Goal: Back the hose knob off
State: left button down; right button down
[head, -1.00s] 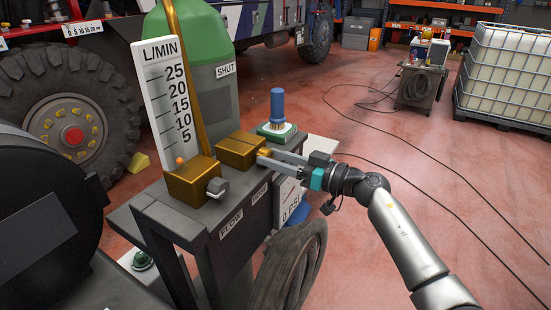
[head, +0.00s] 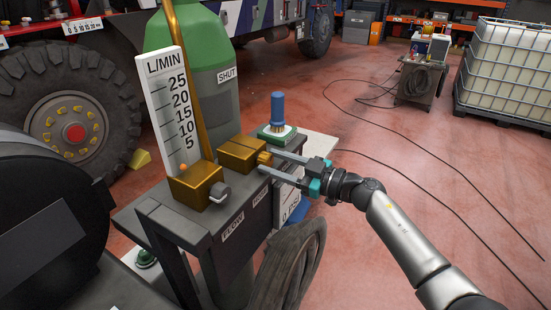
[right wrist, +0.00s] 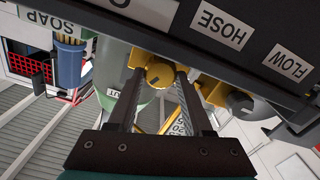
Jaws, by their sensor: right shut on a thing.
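The gold hose knob (head: 263,158) sticks out from the front of a brass block (head: 240,150) on the dark cart, above the HOSE label (head: 262,195). My right gripper (head: 269,163) reaches in from the right and is shut on this knob, one finger on each side. In the right wrist view the round gold knob (right wrist: 160,73) sits between the fingertips, near the HOSE label (right wrist: 221,25). My left gripper is not in the head view.
A grey knob (head: 219,192) sits on the other brass block, above the FLOW label (head: 232,228). The white flow gauge (head: 169,110) stands behind it, its orange ball low. A blue brush (head: 277,108) stands behind my gripper. A dark hose (head: 288,265) hangs below.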

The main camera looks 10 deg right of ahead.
jog(key=shift+n, duration=0.9)
jog(key=shift+c, duration=1.5)
grip_release()
jog(key=v, duration=1.5)
jog(key=shift+s+d, duration=0.1)
